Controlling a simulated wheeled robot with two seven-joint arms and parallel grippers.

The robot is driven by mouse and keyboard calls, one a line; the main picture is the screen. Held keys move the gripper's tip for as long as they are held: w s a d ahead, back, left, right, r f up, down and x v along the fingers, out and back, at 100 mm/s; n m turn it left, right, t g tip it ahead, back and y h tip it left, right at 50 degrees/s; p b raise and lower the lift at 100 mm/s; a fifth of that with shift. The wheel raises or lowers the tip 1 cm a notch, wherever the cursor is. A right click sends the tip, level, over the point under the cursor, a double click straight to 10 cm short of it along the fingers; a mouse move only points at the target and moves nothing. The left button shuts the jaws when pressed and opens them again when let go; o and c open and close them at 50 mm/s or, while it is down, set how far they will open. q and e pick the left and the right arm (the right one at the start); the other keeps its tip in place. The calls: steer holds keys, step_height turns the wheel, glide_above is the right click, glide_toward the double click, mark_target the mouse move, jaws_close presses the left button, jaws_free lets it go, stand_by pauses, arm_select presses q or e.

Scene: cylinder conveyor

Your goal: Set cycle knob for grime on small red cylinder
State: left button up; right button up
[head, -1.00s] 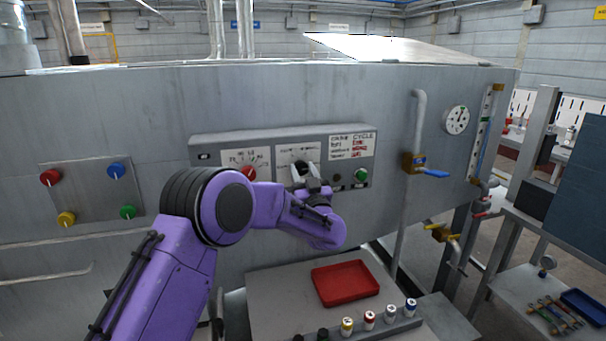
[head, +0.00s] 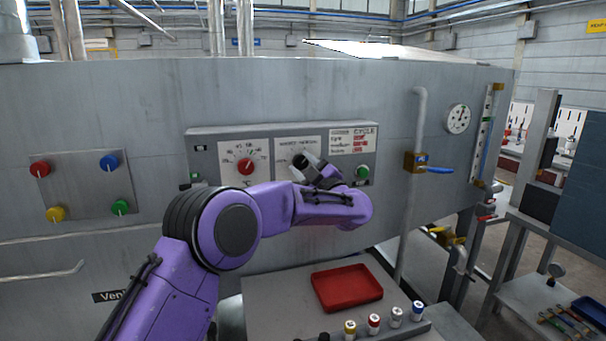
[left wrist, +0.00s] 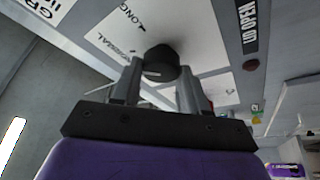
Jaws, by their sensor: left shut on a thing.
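The black cycle knob (head: 300,161) is on the control panel (head: 196,152), right of the red temperature knob (head: 245,167). My left gripper (head: 305,166) is shut on the cycle knob, its fingers reaching in from the lower right. In the left wrist view the cycle knob (left wrist: 161,62) sits between the two fingers, with "NORMAL" and "LONG" printed beside it; its pointer is hidden. The cycle chart (head: 353,141) hangs on the panel's right, too small to read fully. A red-banded white cylinder (head: 373,324) stands in the rack. My right gripper is out of view.
A green button (head: 362,172) lies close right of my left gripper. A red tray (head: 347,287) sits on the table below. A pipe with a blue-handled valve (head: 436,170) stands to the right. Four-colour knobs fill a plate (head: 85,186) at left.

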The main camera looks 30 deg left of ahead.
arm_select(q)
steer(key=n+g, duration=0.1)
steer(key=n, duration=0.1)
steer(key=n+b, duration=0.1)
steer(key=n, duration=0.1)
steer(key=shift+f+g+h, duration=0.1)
steer(key=shift+g+h, duration=0.2)
steer(key=shift+g, duration=0.1)
steer(key=n+g+h+b, duration=0.1)
steer(key=n, duration=0.4)
steer(key=n+h, duration=0.1)
steer(key=n, duration=0.1)
steer(key=n+h+b, duration=0.1)
steer(key=n, duration=0.1)
steer(key=shift+r+b, duration=0.3)
steer(key=shift+r+n+h, duration=0.15)
steer(key=shift+n+h, duration=0.15)
steer(key=shift+n, duration=0.3)
steer(key=shift+r, duration=0.15)
steer(key=o, duration=1.1)
steer(key=shift+w, duration=0.1)
steer(key=shift+c, duration=0.2)
steer(key=shift+f, duration=0.2)
